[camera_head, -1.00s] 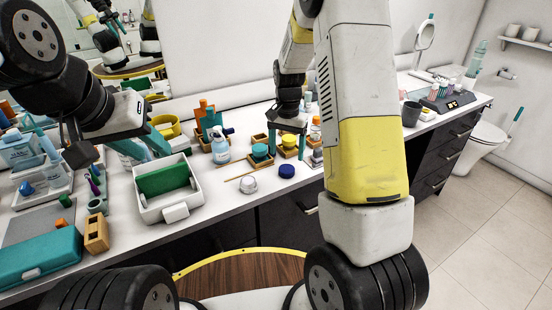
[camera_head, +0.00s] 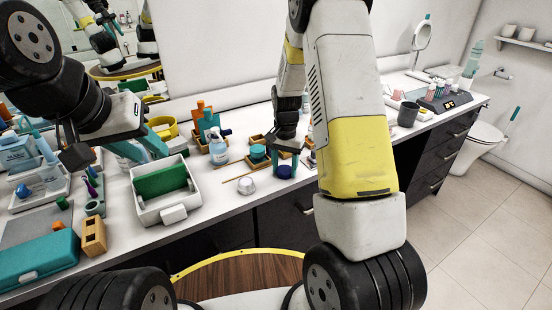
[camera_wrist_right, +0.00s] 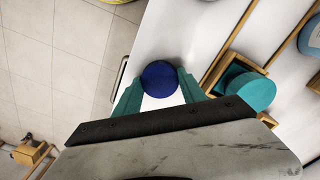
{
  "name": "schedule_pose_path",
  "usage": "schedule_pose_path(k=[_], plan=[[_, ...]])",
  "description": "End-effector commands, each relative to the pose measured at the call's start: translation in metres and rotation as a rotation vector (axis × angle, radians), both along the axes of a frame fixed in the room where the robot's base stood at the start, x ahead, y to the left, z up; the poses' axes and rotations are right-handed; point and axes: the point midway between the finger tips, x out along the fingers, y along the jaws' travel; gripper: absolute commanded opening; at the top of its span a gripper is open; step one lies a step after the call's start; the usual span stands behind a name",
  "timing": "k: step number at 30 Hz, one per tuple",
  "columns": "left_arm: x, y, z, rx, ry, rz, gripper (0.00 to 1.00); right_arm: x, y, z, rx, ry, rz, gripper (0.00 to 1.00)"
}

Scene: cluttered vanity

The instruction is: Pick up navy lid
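The navy lid (camera_head: 284,172) lies near the front edge of the white counter. In the right wrist view it shows as a round, dark blue disc (camera_wrist_right: 160,78). My right gripper (camera_head: 285,163) points down over it. Its teal fingers (camera_wrist_right: 160,89) are spread, one on each side of the lid and very close to it; I cannot tell whether they touch it. My left gripper (camera_head: 142,151) hangs over the left part of the counter behind the white bin, its teal fingers apart, with nothing seen held.
A white jar (camera_head: 246,186) stands just left of the lid. A teal round jar (camera_head: 258,153) in a wooden tray is close behind. A white bin with a green block (camera_head: 160,181) stands further left. The counter's front edge is close to the lid.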

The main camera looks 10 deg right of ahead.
Motion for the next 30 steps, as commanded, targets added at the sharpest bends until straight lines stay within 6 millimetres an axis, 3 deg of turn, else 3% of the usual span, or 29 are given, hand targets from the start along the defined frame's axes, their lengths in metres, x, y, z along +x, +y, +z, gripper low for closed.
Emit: schedule_pose_path(k=[3, 13, 21, 30], plan=[[0.0, 0.0, 0.0, 0.0, 0.0, 0.0, 0.36, 0.0, 0.0, 0.0, 0.0, 0.0, 0.0, 0.11], [0.0, 0.0, 0.0, 0.0, 0.0, 0.0, 0.36, 0.0, 0.0, 0.005, 0.0, -0.001, 0.0, 0.11], [0.0, 0.0, 0.0, 0.0, 0.0, 0.0, 0.36, 0.001, 0.001, 0.037, 0.001, -0.004, 0.001, 0.11], [0.0, 0.0, 0.0, 0.0, 0.0, 0.0, 0.36, -0.07, 0.006, 0.043, 0.001, 0.0, 0.002, 0.11]])
